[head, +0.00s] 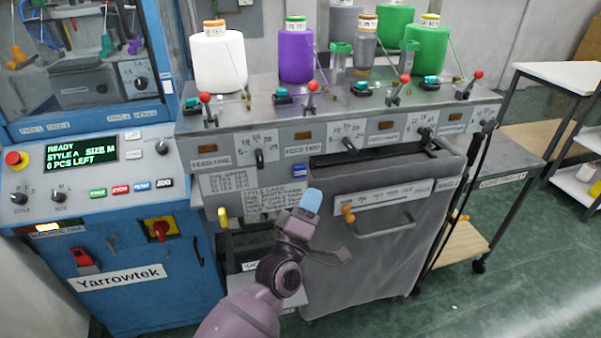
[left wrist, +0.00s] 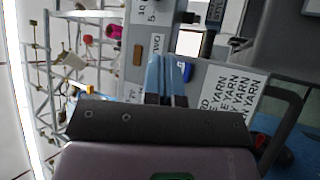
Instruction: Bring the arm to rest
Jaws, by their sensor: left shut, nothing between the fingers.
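My left gripper (head: 311,201) is in the middle of the head view, pointing up in front of the grey knitting machine (head: 375,225). Its blue fingertips are together with nothing between them. In the left wrist view the shut blue fingers (left wrist: 167,80) show at the centre, with a label panel (left wrist: 228,98) beyond them. I cannot tell how far the fingers are from the machine front. My right gripper is not in either view.
A blue control cabinet (head: 130,255) stands at left, its display (head: 81,153) reading "READY". Yarn cones, including a white one (head: 218,62) and a purple one (head: 296,55), stand on the machine top. A trolley table (head: 520,160) is at right. Green floor (head: 540,270) is clear at lower right.

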